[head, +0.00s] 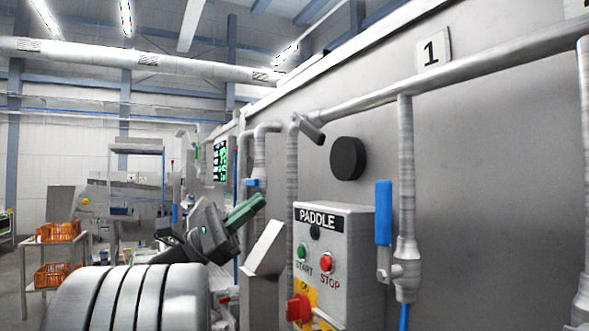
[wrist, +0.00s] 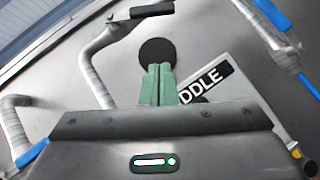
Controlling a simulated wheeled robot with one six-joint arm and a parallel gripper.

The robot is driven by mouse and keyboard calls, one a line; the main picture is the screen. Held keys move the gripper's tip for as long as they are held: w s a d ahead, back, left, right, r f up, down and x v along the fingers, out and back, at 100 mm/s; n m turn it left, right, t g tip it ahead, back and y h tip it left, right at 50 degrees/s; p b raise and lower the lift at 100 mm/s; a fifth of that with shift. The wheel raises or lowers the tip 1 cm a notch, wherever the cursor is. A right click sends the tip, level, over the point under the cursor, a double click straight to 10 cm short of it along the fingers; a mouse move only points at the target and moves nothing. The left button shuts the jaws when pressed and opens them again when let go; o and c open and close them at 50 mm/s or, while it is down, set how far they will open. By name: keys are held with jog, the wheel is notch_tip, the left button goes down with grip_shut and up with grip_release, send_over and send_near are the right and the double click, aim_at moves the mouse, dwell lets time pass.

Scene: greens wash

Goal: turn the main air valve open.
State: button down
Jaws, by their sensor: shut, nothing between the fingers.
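No label here names the main air valve. A valve with an upright blue handle (head: 384,212) sits beside a vertical pipe, with a blue hose below. This blue handle also shows at upper right in the wrist view (wrist: 273,16). A pipe with a dark grey lever (head: 312,130) stands further left; its lever is at the top in the wrist view (wrist: 152,10). A smaller blue handle (head: 252,182) is on another pipe. My gripper (head: 258,202) has green fingers, shut and empty, left of the paddle box and apart from every handle. The fingers show in the wrist view (wrist: 160,70).
The paddle control box (head: 335,245) with START and STOP buttons and a red knob (head: 299,308) juts from the steel wall. A black round disc (head: 348,158) is above it. A rack with orange crates (head: 57,232) stands far left.

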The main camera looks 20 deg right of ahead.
aim_at(308, 130)
jog(key=a+r+p+x, duration=0.1)
jog(key=x, duration=0.5)
jog(key=s+p+x, duration=0.1)
jog(key=p+x, duration=0.1)
jog(key=x, duration=0.4)
jog(key=shift+s+r, duration=0.2)
jog(key=shift+r, duration=0.4)
jog(key=shift+s+a+r+n, duration=0.1)
jog(key=shift+a+n, duration=0.1)
jog(key=shift+n, duration=0.1)
jog(key=shift+s+r+n+t+h+p, duration=0.25)
jog(key=shift+n+t+h, duration=0.1)
jog(key=shift+n+t, duration=0.25)
jog(key=shift+s+r+n+t+h+p, duration=0.2)
jog(key=shift+n+t+h, duration=0.2)
jog(key=shift+n, duration=0.3)
jog(key=shift+s+d+r+p, duration=0.1)
jog(key=shift+s+r+p, duration=0.2)
jog(key=shift+s+r, duration=0.75)
jog(key=shift+r, duration=0.35)
